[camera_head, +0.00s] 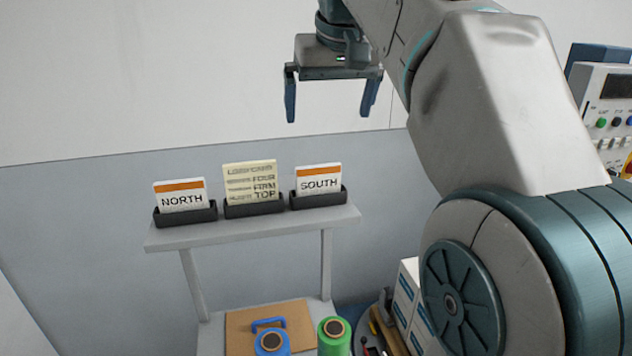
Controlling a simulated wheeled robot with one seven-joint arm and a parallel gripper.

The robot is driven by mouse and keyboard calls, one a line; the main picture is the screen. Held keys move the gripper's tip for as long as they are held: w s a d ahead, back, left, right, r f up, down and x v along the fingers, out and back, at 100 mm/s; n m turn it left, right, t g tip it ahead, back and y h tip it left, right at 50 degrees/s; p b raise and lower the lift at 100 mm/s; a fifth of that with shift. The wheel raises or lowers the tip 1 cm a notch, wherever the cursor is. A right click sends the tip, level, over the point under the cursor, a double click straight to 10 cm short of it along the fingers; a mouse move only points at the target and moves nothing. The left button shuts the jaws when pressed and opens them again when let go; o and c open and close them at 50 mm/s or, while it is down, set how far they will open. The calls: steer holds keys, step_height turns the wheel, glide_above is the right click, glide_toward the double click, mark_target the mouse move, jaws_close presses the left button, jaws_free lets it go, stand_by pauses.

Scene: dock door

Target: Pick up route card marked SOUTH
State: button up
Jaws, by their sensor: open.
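The route card marked SOUTH (319,181) is white with an orange band at its top. It stands upright in a dark holder (319,199) at the right end of a raised grey shelf. My gripper (330,112) is open and empty, its two blue fingers pointing down. In the picture it is above the SOUTH card and apart from it. The lower edge of the card is hidden in its holder.
A NORTH card (180,196) and a cream lettered card (250,182) stand in holders to the left on the shelf (250,231). Below are cardboard (239,335), a blue item (271,343) and a green spool (335,338). A control panel (607,110) is at right.

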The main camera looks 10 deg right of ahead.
glide_above(319, 166)
steer(key=s, duration=0.3)
step_height(319, 166, down, 6)
steer(key=shift+x, duration=2.95)
steer(key=shift+w+r, duration=0.1)
steer(key=shift+w, duration=0.05)
steer(key=c, duration=1.2)
